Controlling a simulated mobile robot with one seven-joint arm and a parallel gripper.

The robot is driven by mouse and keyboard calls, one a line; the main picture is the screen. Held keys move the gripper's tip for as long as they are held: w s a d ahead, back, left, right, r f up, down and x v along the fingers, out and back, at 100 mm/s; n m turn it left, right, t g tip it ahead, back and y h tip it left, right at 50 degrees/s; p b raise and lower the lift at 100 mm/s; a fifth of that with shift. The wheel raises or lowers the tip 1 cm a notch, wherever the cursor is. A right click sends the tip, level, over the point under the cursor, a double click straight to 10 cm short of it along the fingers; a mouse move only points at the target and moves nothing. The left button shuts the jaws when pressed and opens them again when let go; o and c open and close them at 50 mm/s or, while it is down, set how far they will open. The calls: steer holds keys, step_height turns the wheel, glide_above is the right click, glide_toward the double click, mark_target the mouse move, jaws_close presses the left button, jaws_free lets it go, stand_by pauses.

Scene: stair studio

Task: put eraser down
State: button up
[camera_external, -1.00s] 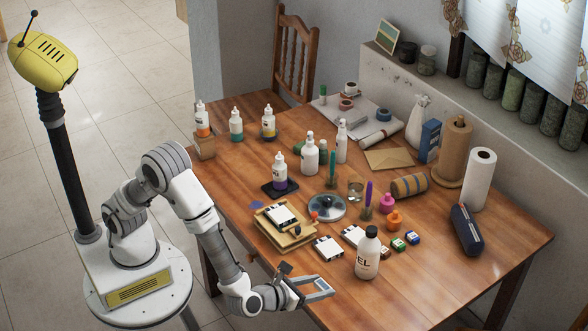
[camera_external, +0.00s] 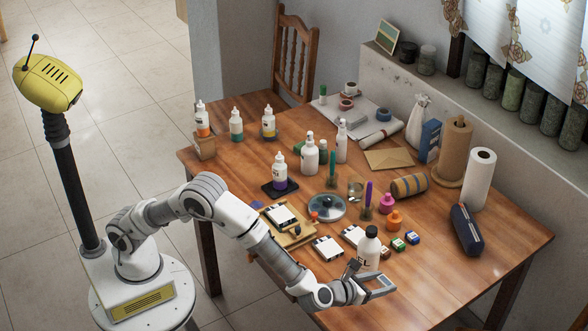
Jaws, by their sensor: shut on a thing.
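My gripper (camera_external: 380,284) is over the front part of the wooden table, just in front of the white bottle with the black cap (camera_external: 370,243). Its fingers point to the right. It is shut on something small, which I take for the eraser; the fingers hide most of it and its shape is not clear. I cannot tell how high above the tabletop the gripper is.
A dark blue pencil case (camera_external: 466,229) is at the right. The wooden tabletop (camera_external: 450,285) right of the gripper is bare.

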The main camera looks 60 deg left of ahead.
mark_target(380, 282)
steer(key=w+f, duration=0.1)
steer(key=w+a+f, duration=0.1)
steer(key=shift+w+b, duration=0.3)
steer(key=shift+w, duration=0.1)
steer(key=shift+f+b, duration=0.75)
steer(key=shift+f, duration=1.1)
steer(key=shift+f, duration=0.15)
steer(key=o, duration=1.3)
steer(key=shift+o, duration=0.2)
steer(key=p+v, duration=0.2)
steer(key=v, duration=1)
steer(key=shift+p, duration=0.3)
